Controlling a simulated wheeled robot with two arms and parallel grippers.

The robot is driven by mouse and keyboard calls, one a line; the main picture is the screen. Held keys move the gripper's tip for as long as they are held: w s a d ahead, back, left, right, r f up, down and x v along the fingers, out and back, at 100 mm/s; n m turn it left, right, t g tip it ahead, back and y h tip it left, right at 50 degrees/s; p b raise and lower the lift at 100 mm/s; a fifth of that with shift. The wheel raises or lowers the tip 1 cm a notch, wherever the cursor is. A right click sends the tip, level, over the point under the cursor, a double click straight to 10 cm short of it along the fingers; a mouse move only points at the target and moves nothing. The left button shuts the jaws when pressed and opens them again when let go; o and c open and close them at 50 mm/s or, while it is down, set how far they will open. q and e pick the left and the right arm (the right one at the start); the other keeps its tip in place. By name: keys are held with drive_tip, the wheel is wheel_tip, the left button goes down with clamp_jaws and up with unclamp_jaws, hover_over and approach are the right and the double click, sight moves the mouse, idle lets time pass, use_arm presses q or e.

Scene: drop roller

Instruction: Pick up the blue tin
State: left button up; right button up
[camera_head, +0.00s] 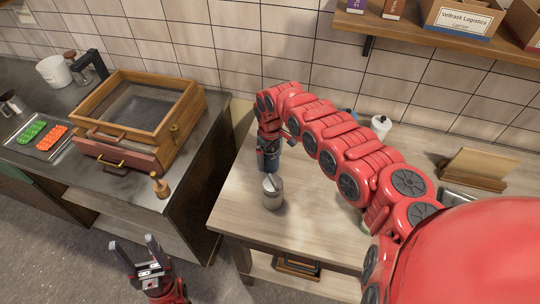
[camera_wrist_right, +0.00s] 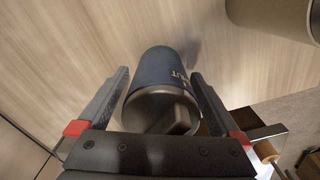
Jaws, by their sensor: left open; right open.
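The blue tin (camera_wrist_right: 160,72) is dark blue with pale lettering and a metallic near end bearing a small block. In the right wrist view it sits between the two fingers of my right gripper (camera_wrist_right: 158,78), which are open, one on each side. I cannot tell whether either finger touches it. In the head view my right gripper (camera_head: 268,160) is low over the wooden table, and the tin there is hard to separate from the dark gripper. My left gripper (camera_head: 132,243) is open and empty, above the floor at the bottom left.
A grey-beige canister (camera_head: 272,193) stands close in front of my right gripper; it also shows in the right wrist view (camera_wrist_right: 272,14). A wooden box (camera_head: 140,115) stands on the dark counter. A white container (camera_head: 381,127) is behind my right arm.

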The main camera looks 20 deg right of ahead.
drive_tip(key=c, duration=1.5)
drive_tip(key=shift+r, duration=0.1)
